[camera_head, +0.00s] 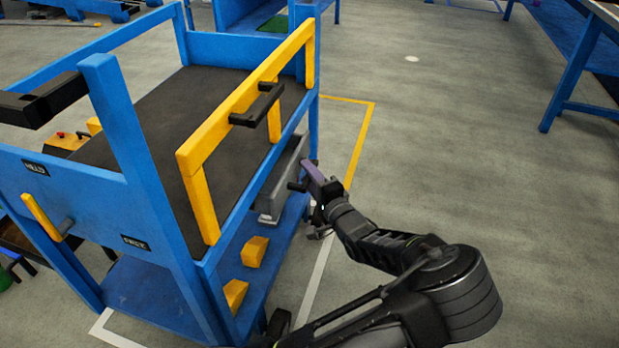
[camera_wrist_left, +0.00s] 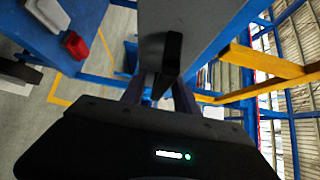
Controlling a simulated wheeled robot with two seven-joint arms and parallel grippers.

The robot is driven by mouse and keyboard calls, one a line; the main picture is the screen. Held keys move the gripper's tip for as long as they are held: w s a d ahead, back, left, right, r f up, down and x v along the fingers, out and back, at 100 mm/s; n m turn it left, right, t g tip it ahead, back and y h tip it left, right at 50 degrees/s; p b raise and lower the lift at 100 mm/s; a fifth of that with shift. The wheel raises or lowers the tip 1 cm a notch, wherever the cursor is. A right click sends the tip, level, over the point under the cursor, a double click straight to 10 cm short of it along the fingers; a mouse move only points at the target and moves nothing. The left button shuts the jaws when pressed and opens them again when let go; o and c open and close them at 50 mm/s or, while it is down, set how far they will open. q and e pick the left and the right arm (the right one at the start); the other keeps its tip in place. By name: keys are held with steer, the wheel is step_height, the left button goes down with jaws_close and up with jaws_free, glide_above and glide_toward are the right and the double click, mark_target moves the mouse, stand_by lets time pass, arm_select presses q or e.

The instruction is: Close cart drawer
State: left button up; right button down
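The blue cart (camera_head: 140,165) stands at the left of the head view. Its grey drawer (camera_head: 272,210) is under the top deck on the side facing me and sticks out slightly. The drawer's black handle (camera_head: 297,186) also shows in the left wrist view (camera_wrist_left: 172,55), in front of the grey drawer front (camera_wrist_left: 205,25). My left gripper (camera_head: 314,184) is at the handle. In the left wrist view its fingers (camera_wrist_left: 160,95) stand apart, one on each side of the handle; whether they touch it I cannot tell. My right gripper is not in view.
A yellow rail (camera_head: 225,120) with a black handle (camera_head: 257,104) rises above the drawer. Yellow blocks (camera_head: 255,251) sit on the lower shelf. A blue table frame (camera_head: 572,80) stands at the far right. The grey floor (camera_head: 480,150) right of the cart is clear.

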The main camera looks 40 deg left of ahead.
arm_select(q)
steer(key=shift+c, duration=0.6)
jaws_close()
stand_by(0.8)
